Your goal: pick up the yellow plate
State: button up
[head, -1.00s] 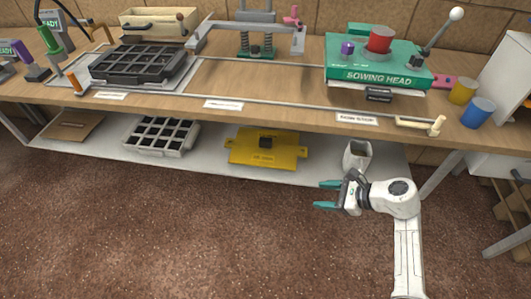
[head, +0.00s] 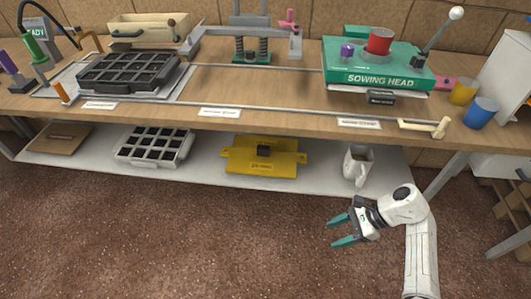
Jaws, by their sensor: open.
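The yellow plate (head: 251,167) lies flat on the lower shelf under the workbench, near the middle of the view. My gripper (head: 336,233) has teal fingertips, points left and is open with nothing between the fingers. In the picture it is below and to the right of the plate, out in front of the shelf and clear of it.
On the lower shelf (head: 215,170), a pale jug (head: 357,166) stands right of the plate, and a grey cell tray (head: 155,146) and a brown board (head: 60,138) lie to its left. The bench top (head: 250,85) overhangs the shelf. Open brown floor lies in front.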

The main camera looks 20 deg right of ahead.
aim_at(251, 155)
jog(key=i+j+z, duration=0.15)
jog(key=j, duration=0.15)
jog(key=j+z, duration=0.15)
jog(key=j, duration=0.2)
jog(key=i, duration=1.05)
